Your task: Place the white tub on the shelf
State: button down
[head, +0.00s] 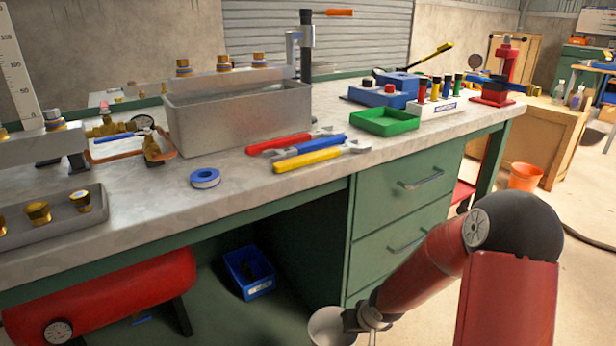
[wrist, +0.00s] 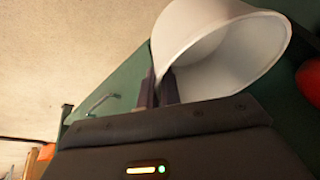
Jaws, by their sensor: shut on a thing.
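The white tub (head: 328,326) is at the bottom of the head view, low in front of the green bench, partly cut off by the frame edge. My gripper (head: 362,318) is beside it at its right. In the wrist view, the white tub (wrist: 222,50) is tilted with its open mouth toward the lower right. My gripper (wrist: 160,90) is shut on the tub's wall near its rim, with the fingers partly hidden by the tub. The inside that shows looks empty. A low green surface (head: 225,315) under the bench, which may be the shelf, holds a blue bin.
A red tank (head: 105,300) with a gauge lies under the bench at left, and a blue bin (head: 248,272) stands near the middle. Green drawers (head: 405,205) are right of the opening. The worktop (head: 245,190) above carries wrenches, a metal tank and a green tray.

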jog(key=shift+m+h, duration=0.3)
jog(key=shift+m, duration=0.1)
jog(key=s+d, duration=0.2)
jog(key=d, duration=0.1)
jog(key=shift+s+d+r, duration=0.1)
jog(key=shift+s+r, duration=0.1)
jog(key=shift+d, duration=0.15)
